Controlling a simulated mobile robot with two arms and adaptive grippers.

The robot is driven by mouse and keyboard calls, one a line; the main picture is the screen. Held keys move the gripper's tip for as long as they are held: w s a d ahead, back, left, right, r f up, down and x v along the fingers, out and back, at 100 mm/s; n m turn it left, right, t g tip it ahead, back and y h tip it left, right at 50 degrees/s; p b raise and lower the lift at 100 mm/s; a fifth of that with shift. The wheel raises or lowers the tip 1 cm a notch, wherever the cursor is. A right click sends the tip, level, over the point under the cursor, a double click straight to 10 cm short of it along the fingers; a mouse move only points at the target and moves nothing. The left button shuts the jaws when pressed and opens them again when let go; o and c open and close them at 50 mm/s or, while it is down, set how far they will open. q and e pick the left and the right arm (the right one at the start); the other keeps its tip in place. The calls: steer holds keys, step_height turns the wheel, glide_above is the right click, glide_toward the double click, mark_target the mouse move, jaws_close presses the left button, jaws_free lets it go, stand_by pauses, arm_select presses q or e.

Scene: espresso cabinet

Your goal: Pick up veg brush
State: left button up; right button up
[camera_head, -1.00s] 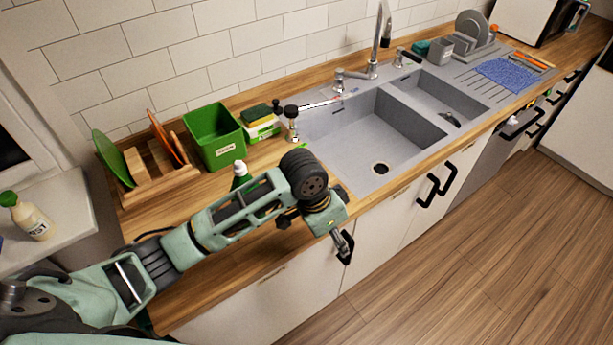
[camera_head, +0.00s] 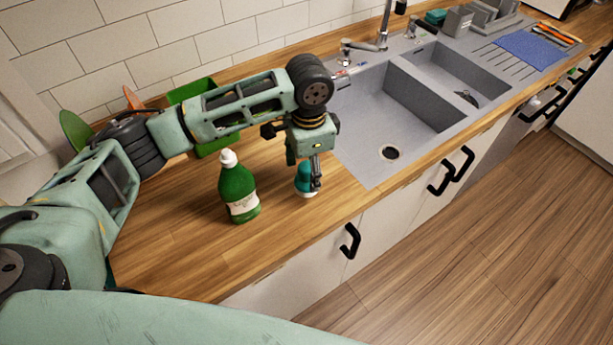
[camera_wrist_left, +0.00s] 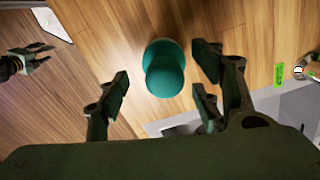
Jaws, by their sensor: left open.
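The veg brush (camera_head: 304,179), a rounded teal body with a white lower part, stands on the wooden counter near its front edge. My left gripper (camera_head: 315,182) is over it, pointing down and partly covering it. In the left wrist view the teal brush top (camera_wrist_left: 164,68) lies between the spread fingers of the left gripper (camera_wrist_left: 163,88), with gaps on both sides. The fingers are open and empty. My right gripper (camera_wrist_left: 38,57) shows small at the left edge of the left wrist view, off the counter, with its fingers apart.
A green bottle (camera_head: 238,190) with a white cap stands on the counter left of the brush. A green bin (camera_head: 197,90) is behind my left arm. The sink (camera_head: 375,170) is to the right. The counter front left of the brush is clear.

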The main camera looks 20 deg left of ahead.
mark_target(307, 179)
arm_select(q)
step_height(307, 179, down, 4)
steer(key=shift+a+r+p, duration=0.1)
steer(key=shift+a+p, duration=0.05)
steer(key=shift+p, duration=0.5)
steer(key=shift+f, duration=0.4)
steer(key=c, duration=1.2)
steer(key=shift+c, duration=0.2)
arm_select(e)
steer(key=shift+w+a+r, duration=0.15)
steer(key=shift+w+r, duration=0.5)
steer(key=shift+r, duration=0.25)
arm_select(q)
steer(key=shift+r, duration=0.15)
arm_select(e)
steer(key=shift+f, duration=0.1)
